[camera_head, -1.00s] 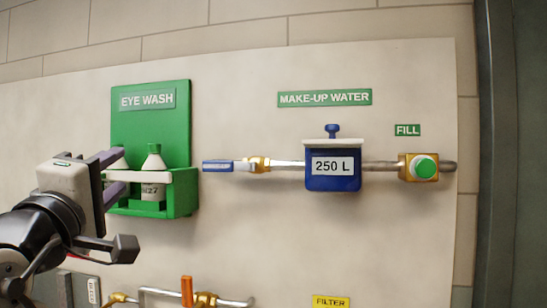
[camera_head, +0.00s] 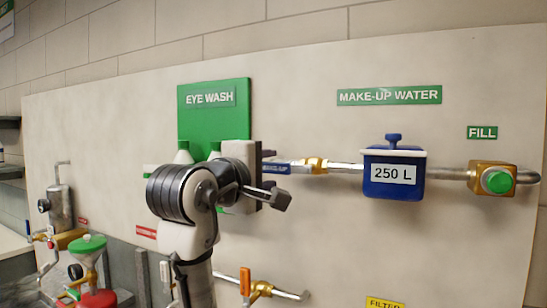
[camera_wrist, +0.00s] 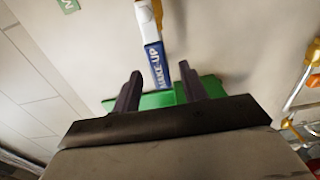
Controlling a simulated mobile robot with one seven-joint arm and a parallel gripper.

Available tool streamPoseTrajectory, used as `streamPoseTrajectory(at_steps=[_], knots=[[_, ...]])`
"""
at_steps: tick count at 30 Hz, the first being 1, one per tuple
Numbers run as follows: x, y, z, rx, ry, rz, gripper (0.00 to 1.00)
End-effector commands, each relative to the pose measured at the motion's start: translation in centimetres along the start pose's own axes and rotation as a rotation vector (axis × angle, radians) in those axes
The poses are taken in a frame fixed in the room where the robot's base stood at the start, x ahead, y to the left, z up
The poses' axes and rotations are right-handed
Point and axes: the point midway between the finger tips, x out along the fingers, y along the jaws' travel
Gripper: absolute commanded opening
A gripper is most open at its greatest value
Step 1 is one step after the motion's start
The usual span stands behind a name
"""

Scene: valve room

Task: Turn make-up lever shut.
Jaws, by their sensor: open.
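The make-up lever (camera_head: 282,169) has a blue handle that points left, in line with the pipe, from a brass valve (camera_head: 313,166). In the wrist view the lever (camera_wrist: 156,62) shows its "MAKE-UP" lettering. My gripper (camera_head: 270,171) is at the handle's left end, in front of the eye wash station. In the wrist view my gripper (camera_wrist: 161,74) is open, and the handle's end appears between its two dark fingers. I cannot tell whether either finger touches it. My gripper and wrist hide part of the handle's free end in the head view.
The green eye wash holder (camera_head: 213,112) with its bottles is close behind my gripper. A blue 250 L box (camera_head: 393,174) and the green FILL button (camera_head: 498,181) are along the pipe to the right. An orange-handled valve (camera_head: 245,282) is below. The panel between is bare.

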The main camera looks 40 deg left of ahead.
Motion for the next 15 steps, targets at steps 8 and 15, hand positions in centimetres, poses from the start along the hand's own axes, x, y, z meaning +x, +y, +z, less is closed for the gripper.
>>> streamPoseTrajectory(at_steps=[8,15], knots=[[2.7,0.1,0.0,-0.001,0.001,0.0,0.43],[2.9,0.0,0.0,0.0,0.001,0.001,0.43]])
